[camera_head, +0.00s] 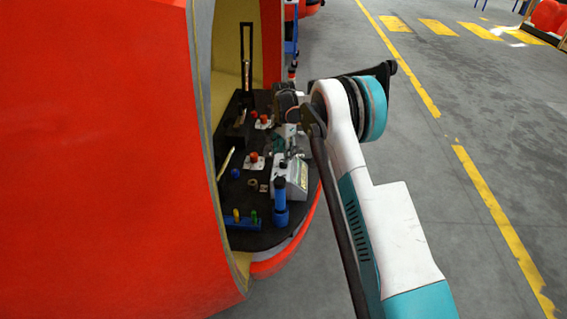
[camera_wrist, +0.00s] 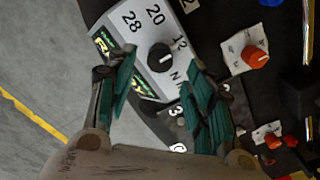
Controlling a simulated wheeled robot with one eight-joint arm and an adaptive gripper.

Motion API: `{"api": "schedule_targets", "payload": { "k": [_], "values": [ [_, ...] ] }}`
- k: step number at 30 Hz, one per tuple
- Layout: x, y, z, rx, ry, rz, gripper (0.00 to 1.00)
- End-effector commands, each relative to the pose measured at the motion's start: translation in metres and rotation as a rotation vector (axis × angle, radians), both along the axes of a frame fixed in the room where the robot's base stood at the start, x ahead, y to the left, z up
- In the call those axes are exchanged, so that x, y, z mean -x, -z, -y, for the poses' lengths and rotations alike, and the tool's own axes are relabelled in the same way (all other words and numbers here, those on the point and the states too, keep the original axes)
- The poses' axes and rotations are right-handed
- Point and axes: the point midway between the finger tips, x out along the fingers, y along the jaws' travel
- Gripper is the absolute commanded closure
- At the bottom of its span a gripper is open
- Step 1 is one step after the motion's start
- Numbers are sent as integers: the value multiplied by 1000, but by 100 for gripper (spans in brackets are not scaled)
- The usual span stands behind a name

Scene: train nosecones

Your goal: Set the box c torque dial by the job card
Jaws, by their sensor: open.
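The torque dial is a black round knob (camera_wrist: 160,57) with a white pointer mark, on a sloped white box (camera_wrist: 140,28) printed with numbers such as 28, 20 and 12. The box letter cannot be made out. In the head view a white box (camera_head: 290,181) stands on the dark worktop near its right edge. My gripper (camera_wrist: 163,90) is open, with its teal fingers spread to either side below the knob in the wrist view. No contact with the knob shows. In the head view my arm hides most of the gripper. The job card cannot be identified for sure.
The dark worktop (camera_head: 243,205) sits inside an orange shell (camera_head: 95,130). Orange knobs on white plates, one of them (camera_wrist: 255,56) beside the box, stand close by. A blue cylinder (camera_head: 280,205) stands in front of the white box. Open grey floor (camera_head: 480,190) lies to the right.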

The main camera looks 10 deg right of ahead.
Motion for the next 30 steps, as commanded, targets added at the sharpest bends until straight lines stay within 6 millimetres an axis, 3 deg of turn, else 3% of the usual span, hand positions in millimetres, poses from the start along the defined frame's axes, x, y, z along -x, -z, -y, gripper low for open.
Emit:
{"api": "schedule_targets", "payload": {
  "k": [3, 7, 20, 26, 30],
  "values": [
    [0, 21, 0, 0, 0, 0, 52],
    [0, 35, 0, 0, 0, 0, 52],
    [0, 43, 0, 0, 0, 0, 52],
    [0, 43, 0, 0, 0, 0, 95],
    [0, 43, 0, 0, -1, 0, 97]
  ]
}}
